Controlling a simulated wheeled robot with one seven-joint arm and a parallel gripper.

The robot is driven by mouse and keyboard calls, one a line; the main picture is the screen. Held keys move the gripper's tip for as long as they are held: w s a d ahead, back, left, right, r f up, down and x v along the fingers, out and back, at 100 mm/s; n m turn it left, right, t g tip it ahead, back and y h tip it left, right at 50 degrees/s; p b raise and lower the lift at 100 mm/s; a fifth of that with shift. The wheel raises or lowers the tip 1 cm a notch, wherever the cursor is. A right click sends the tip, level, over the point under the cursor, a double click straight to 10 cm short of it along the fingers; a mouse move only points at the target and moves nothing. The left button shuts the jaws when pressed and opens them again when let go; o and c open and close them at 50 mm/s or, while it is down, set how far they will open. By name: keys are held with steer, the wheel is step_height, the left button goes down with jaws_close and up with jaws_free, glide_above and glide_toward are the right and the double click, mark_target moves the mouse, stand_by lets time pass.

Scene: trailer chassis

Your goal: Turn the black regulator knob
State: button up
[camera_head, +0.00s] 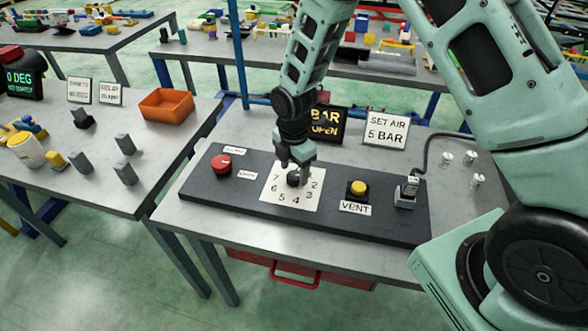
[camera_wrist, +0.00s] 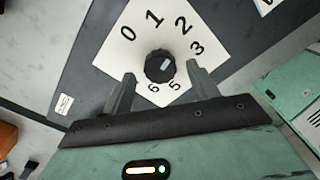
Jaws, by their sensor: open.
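The black regulator knob (camera_wrist: 160,67) sits at the middle of a white dial plate (camera_wrist: 120,38) with numbers around it. A light mark on the knob's top shows in the wrist view. In the head view the knob (camera_head: 294,178) is partly hidden under my gripper, and the dial plate (camera_head: 283,196) lies on a dark panel. My gripper (camera_wrist: 160,82) is open. Its two fingers stand apart on either side of the knob's near part in the wrist view. I cannot tell whether they touch it.
The dark panel (camera_head: 384,224) also carries a red knob (camera_head: 221,164) to the left, a yellow VENT button (camera_head: 358,188) and a grey fitting with a hose (camera_head: 407,192) to the right. A "SET AIR 5 BAR" sign (camera_head: 387,129) and a dark display (camera_head: 327,123) stand behind.

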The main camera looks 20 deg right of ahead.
steer(key=shift+f, duration=0.95)
steer(key=c, duration=1)
steer(key=shift+m, duration=0.3)
